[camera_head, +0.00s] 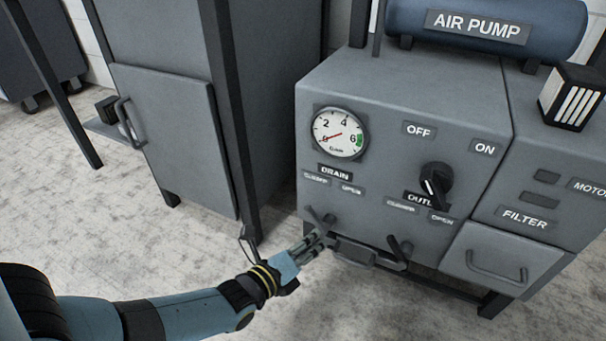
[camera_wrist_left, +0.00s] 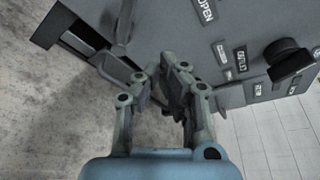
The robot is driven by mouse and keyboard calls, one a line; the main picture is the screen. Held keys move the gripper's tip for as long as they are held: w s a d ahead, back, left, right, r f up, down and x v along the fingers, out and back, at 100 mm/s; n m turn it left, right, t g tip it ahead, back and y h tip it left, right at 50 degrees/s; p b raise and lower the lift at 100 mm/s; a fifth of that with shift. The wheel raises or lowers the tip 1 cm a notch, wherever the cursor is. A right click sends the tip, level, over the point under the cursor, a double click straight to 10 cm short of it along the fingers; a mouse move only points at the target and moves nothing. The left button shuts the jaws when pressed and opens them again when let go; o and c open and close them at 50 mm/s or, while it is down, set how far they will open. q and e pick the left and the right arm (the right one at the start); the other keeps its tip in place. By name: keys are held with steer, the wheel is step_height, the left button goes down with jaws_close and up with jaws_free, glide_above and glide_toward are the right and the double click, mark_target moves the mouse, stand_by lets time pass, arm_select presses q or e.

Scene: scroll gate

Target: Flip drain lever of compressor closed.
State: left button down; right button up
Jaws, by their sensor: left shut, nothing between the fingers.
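The compressor (camera_head: 400,110) is a grey cabinet with a gauge, labels and levers. The drain lever (camera_head: 320,218) is a small dark handle low on its front, below the DRAIN label (camera_head: 336,172) and its CLOSED (left) and OPEN (right) plates. How the lever is turned is hard to tell. My left gripper (camera_head: 318,240) is just below the drain lever, close to the panel's lower edge; contact cannot be told. In the left wrist view its fingers (camera_wrist_left: 163,84) are together with nothing clearly held. My right gripper is not in view.
The outlet lever (camera_head: 399,249) stands to the right, under the black switch knob (camera_head: 436,179). A dark tray-like part (camera_head: 353,252) sits low between the levers. A filter drawer (camera_head: 503,262) is at right. A grey cabinet (camera_head: 170,130) stands at left. Floor in front is clear.

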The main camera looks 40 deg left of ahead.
arm_select(q)
steer(key=shift+s+f, duration=0.2)
steer(key=shift+s, duration=0.7)
steer(key=shift+s+f, duration=0.15)
steer(key=shift+s, duration=0.7)
